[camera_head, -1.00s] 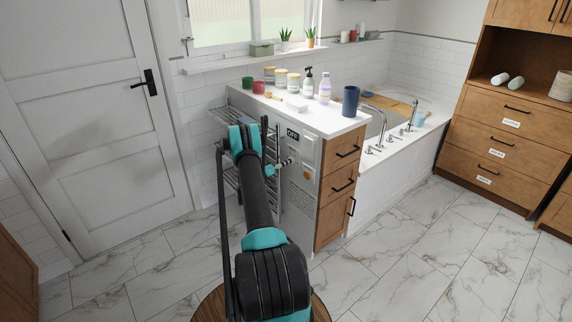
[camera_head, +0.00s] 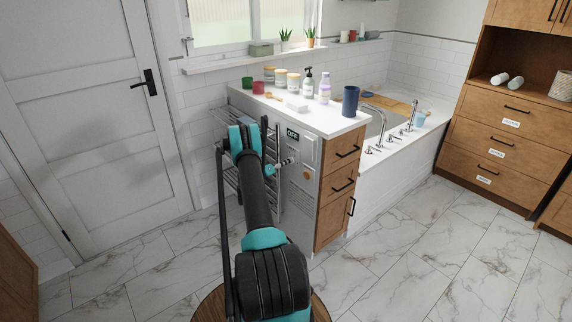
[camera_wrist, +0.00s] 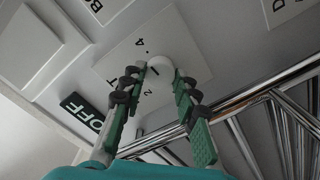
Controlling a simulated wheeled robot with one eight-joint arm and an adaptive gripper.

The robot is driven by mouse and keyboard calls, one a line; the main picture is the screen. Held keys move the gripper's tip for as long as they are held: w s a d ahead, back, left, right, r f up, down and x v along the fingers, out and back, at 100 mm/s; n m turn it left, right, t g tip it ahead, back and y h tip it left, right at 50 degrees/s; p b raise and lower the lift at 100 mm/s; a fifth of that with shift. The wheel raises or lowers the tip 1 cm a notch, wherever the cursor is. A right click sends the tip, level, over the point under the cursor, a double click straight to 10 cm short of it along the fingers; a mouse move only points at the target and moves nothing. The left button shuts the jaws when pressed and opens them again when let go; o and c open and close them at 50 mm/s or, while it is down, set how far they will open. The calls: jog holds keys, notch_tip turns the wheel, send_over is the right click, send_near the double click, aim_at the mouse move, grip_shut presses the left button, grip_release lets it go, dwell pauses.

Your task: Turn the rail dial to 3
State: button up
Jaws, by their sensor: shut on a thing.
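The rail dial (camera_wrist: 160,66) is a small round white knob on a pale square plate (camera_wrist: 118,58) in the wrist view. A 4 and a 2 are readable on the plate. My gripper (camera_wrist: 160,74) is shut on the dial, one green-padded finger on each side. In the head view my arm reaches to the cabinet's side panel and the grip itself is small and unclear.
An OFF sign (camera_wrist: 86,110) is beside the plate; it also shows in the head view (camera_head: 293,134). Chrome towel rails (camera_wrist: 270,95) run close by my right finger. Bottles and jars stand on the white counter (camera_head: 330,122). The marble floor (camera_head: 400,265) is clear.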

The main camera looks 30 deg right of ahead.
jog(key=n, duration=1)
jog(key=shift+n, duration=0.4)
dwell(0.4)
jog(key=o, duration=1.2)
jog(key=shift+c, duration=0.2)
jog(key=shift+a, duration=0.1)
jog(key=a, duration=1.2)
jog(key=shift+s, duration=0.45)
